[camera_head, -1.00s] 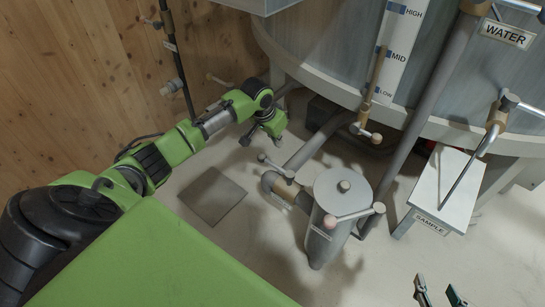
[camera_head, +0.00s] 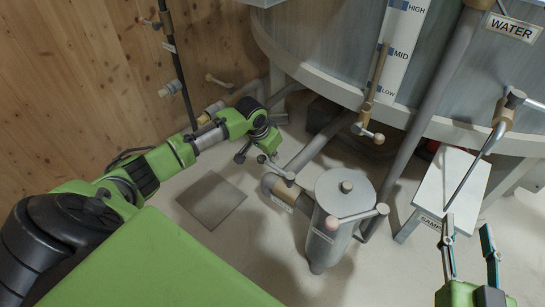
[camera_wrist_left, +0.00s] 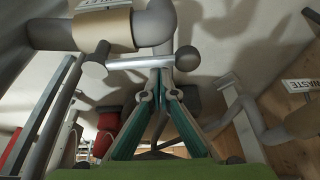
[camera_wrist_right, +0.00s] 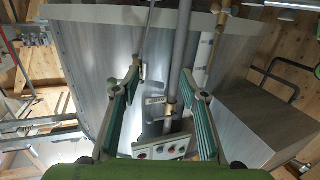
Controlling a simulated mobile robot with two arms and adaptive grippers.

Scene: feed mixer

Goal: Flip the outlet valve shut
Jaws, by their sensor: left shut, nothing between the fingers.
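The outlet valve sits on the grey pipe left of the lidded canister; its tan body (camera_head: 283,192) carries a label too small to read in the head view. Its lever (camera_head: 277,168) lies slantwise above the body. In the left wrist view the lever (camera_wrist_left: 145,62) is a pale bar with a ball end, beside the tan body (camera_wrist_left: 102,30) and a partly visible label. My left gripper (camera_wrist_left: 160,78) is shut and empty, its tips at the lever; I cannot tell if they touch. In the head view it (camera_head: 256,154) is just behind the lever. My right gripper (camera_head: 468,232) is open and empty at lower right.
The canister (camera_head: 343,215) with a pink-ended handle stands right of the valve. The big tank (camera_head: 340,60) rises behind. A white sample stand (camera_head: 450,185) is at the right. A floor plate (camera_head: 211,199) lies at the left, with bare floor around it.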

